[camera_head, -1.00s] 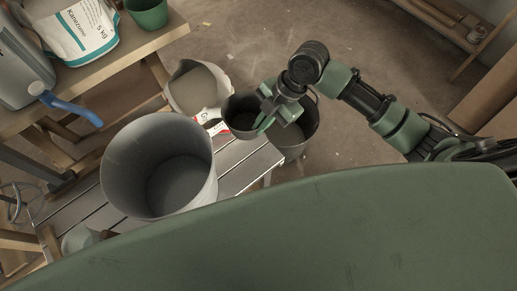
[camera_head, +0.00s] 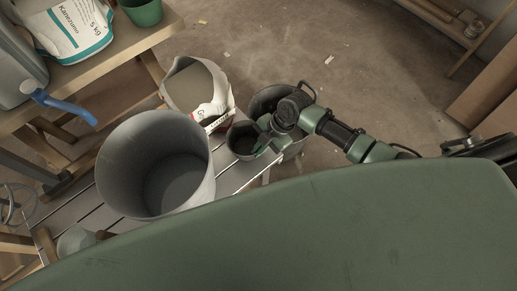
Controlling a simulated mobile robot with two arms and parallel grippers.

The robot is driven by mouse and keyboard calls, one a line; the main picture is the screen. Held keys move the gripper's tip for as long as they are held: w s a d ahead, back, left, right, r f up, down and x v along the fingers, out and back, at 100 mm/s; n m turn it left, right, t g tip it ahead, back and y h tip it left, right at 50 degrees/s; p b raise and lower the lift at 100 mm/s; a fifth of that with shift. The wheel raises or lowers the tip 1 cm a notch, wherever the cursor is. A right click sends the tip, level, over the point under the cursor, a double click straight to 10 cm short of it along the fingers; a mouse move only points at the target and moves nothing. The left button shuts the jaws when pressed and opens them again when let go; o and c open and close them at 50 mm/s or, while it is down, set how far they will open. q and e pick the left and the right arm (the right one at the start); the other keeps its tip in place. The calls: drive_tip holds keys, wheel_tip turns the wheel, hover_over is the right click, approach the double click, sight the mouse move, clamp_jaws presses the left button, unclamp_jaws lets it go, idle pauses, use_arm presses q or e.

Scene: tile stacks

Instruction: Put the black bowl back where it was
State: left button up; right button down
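The black bowl (camera_head: 241,139) is at the right end of the slatted bench, just right of the large grey bucket. My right gripper (camera_head: 262,138) is at the bowl's right rim, with the green fingers against it. The fingers appear closed on the rim, though the fingertips are partly hidden by the wrist. I cannot tell whether the bowl's base touches the bench. My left gripper is not in view.
The large grey bucket (camera_head: 118,165) stands on the slatted bench (camera_head: 232,176). An open bag (camera_head: 217,97) of grey powder stands behind the bowl. A dark bucket (camera_head: 262,100) is behind my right wrist. A workbench (camera_head: 120,47) is at upper left.

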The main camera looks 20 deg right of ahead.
drive_tip(key=shift+f, duration=0.15)
drive_tip(key=c, duration=1.6)
unclamp_jaws()
drive_tip(key=shift+c, duration=0.2)
drive_tip(key=v, duration=1.2)
drive_tip(key=shift+p, duration=0.45)
